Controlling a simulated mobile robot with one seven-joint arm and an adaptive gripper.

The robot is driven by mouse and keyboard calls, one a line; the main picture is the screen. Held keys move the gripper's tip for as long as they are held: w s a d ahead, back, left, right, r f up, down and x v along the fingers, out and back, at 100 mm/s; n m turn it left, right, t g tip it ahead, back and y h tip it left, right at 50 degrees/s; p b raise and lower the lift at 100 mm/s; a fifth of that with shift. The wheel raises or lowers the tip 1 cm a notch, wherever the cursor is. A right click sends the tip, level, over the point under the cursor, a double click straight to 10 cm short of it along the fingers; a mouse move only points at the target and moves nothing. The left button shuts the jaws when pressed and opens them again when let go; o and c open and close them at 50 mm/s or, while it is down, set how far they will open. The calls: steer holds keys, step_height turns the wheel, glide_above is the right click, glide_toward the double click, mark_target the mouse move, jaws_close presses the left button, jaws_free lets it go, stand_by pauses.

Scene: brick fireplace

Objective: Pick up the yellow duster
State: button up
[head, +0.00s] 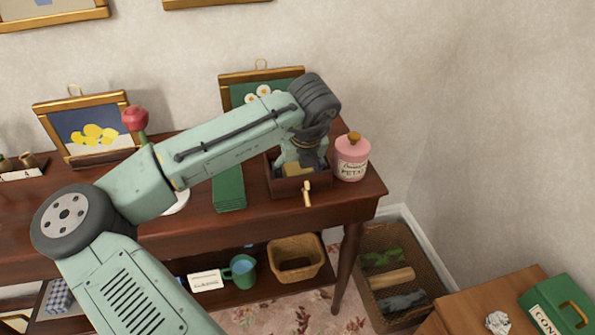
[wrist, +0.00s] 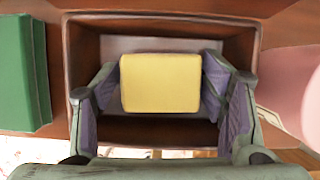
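The yellow duster (wrist: 161,83) is a rounded yellow block inside a wooden box (wrist: 72,30). In the head view, part of the duster (head: 299,170) shows under my gripper, in the box (head: 284,190) on the dark wooden table. My gripper (wrist: 160,85) points down into the box, with one purple-padded finger on each side of the duster. The fingers are spread; small gaps seem to lie between them and the duster, though contact on the right side is hard to tell. In the head view, my gripper (head: 301,158) hides much of the box.
A pink jar (head: 352,160) stands close to the right of the box. Framed pictures (head: 88,128) lean against the wall behind. A basket (head: 295,258) and a mug (head: 241,271) sit on the lower shelf.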

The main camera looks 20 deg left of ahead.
mark_target(297, 166)
steer(key=c, duration=0.5)
step_height(297, 166, up, 10)
steer(key=shift+b, duration=0.65)
steer(key=o, duration=0.3)
steer(key=c, duration=0.4)
